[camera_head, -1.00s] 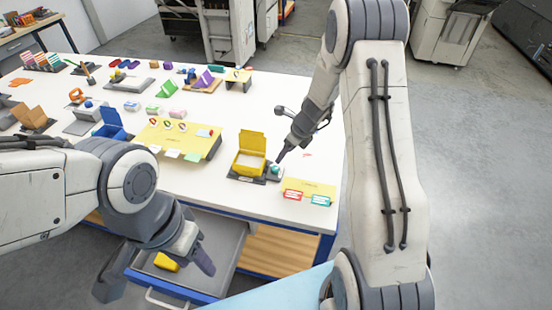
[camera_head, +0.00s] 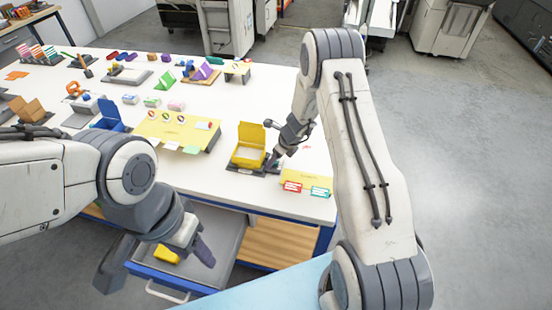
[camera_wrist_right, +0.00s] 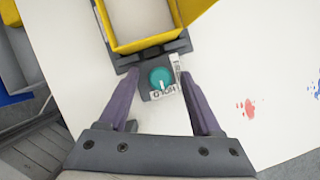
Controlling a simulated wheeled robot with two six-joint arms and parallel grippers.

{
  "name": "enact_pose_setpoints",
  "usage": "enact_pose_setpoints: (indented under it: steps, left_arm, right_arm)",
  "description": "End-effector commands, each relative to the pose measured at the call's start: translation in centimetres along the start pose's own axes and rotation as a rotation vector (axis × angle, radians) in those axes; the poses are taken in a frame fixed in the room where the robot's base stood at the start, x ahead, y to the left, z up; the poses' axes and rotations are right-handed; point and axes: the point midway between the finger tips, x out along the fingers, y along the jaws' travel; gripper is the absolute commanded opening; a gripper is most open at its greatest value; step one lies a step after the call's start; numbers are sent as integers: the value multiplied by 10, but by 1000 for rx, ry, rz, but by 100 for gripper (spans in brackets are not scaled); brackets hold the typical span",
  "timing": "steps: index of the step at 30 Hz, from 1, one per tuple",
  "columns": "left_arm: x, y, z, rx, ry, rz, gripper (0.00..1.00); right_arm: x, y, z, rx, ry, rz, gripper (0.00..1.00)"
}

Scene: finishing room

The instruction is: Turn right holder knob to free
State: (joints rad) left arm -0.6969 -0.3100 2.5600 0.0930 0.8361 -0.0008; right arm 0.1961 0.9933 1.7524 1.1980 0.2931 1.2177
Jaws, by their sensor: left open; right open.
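The yellow open box (camera_head: 246,156) sits in the dark right holder (camera_head: 240,170) near the table's front right corner. In the right wrist view, the holder's teal round knob (camera_wrist_right: 160,76) has a light pointer line and a small white lettered label (camera_wrist_right: 163,93) beside it. My right gripper (camera_wrist_right: 159,72) is open, with one finger on each side of the knob and gaps showing. In the head view, the right gripper (camera_head: 271,164) hides the knob. My left gripper (camera_head: 155,273) is open and empty over the drawer area at the table's front.
A yellow board with red and green tags (camera_head: 307,185) lies just right of the holder. A larger yellow board (camera_head: 177,133) and a blue box (camera_head: 110,117) stand to the left. An open grey drawer (camera_head: 215,228) holds a yellow piece (camera_head: 167,255).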

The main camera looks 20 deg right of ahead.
Motion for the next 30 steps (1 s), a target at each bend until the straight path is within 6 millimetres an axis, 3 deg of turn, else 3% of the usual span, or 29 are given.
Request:
enact_pose_setpoints:
  steps: [1,3,6,19,30]
  left_arm:
    - [0,0,0,0,0,0,50]
    - [0,0,0,0,0,0,50]
    - [0,0,0,0,0,0,50]
    - [-5,0,0,1,0,0,50]
    - [-11,1,-1,2,0,0,50]
  right_arm:
    - [0,0,0,0,0,0,58]
    - [0,0,0,0,0,0,31]
    - [0,0,0,0,0,0,0]
    - [-1,-1,0,-66,0,28,0]
    - [0,-3,0,-337,0,139,0]
